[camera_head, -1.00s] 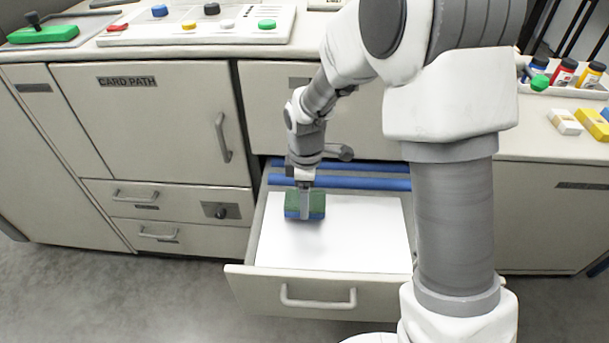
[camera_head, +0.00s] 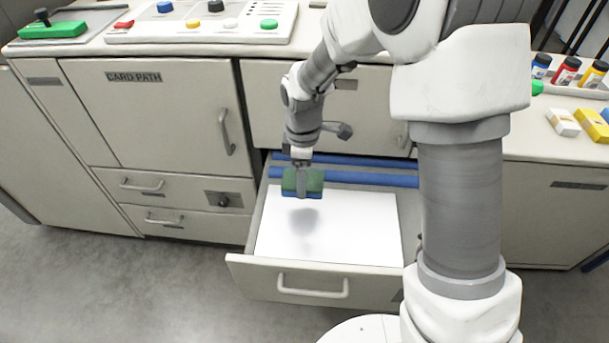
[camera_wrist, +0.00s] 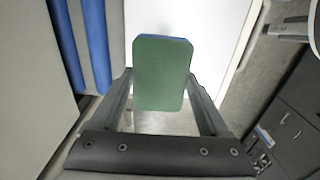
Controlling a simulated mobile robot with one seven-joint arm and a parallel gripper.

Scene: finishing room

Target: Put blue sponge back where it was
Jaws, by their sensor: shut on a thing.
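The blue sponge (camera_head: 288,190) has a green top layer and a blue underside. My gripper (camera_head: 302,184) is shut on it and holds it above the open drawer (camera_head: 262,273), with its shadow on the white sheet (camera_head: 352,225) below. In the wrist view the green face of the sponge (camera_wrist: 161,75) sits between the two fingers (camera_wrist: 160,98), and a little blue shows at its far edge.
Blue rolls (camera_head: 345,176) lie across the back of the drawer. The counter at the right holds paint bottles (camera_head: 566,70), a white block (camera_head: 563,122) and a yellow block (camera_head: 592,124). A control panel (camera_head: 205,26) lies on the left counter. The white sheet is otherwise bare.

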